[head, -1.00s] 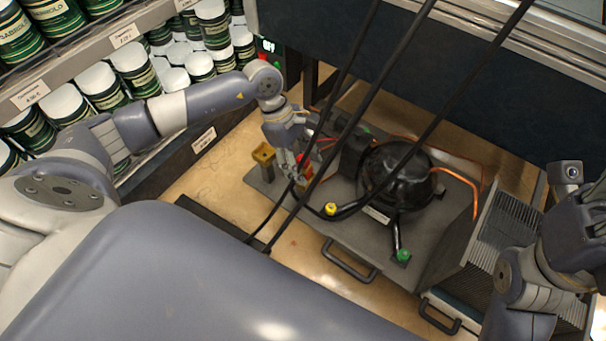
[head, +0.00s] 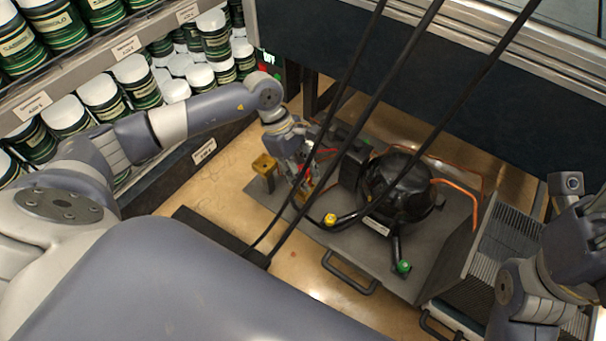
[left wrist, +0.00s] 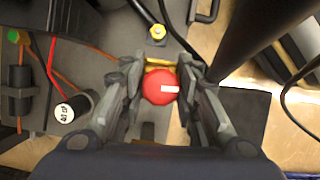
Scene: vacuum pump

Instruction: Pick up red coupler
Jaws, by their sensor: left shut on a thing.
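The red coupler (left wrist: 160,87) is a round red cap with a small white label. In the left wrist view it sits between the two fingers of my left gripper (left wrist: 163,75), which is shut on it. A yellow-brown part shows just behind it. In the head view my left gripper (head: 303,188) is over the left end of the grey pump tray (head: 340,235), and the coupler is mostly hidden there. I cannot tell whether the coupler is clear of what is under it. My right arm shows at the right edge, but its fingertips are not in view.
The black pump (head: 400,190) with orange copper tubing stands on the tray. A yellow-capped fitting (head: 330,219) and a green-capped one (head: 403,266) are on hoses. A brass block (head: 264,164) stands left of the gripper. Black cables cross in front. Shelves of cans line the left.

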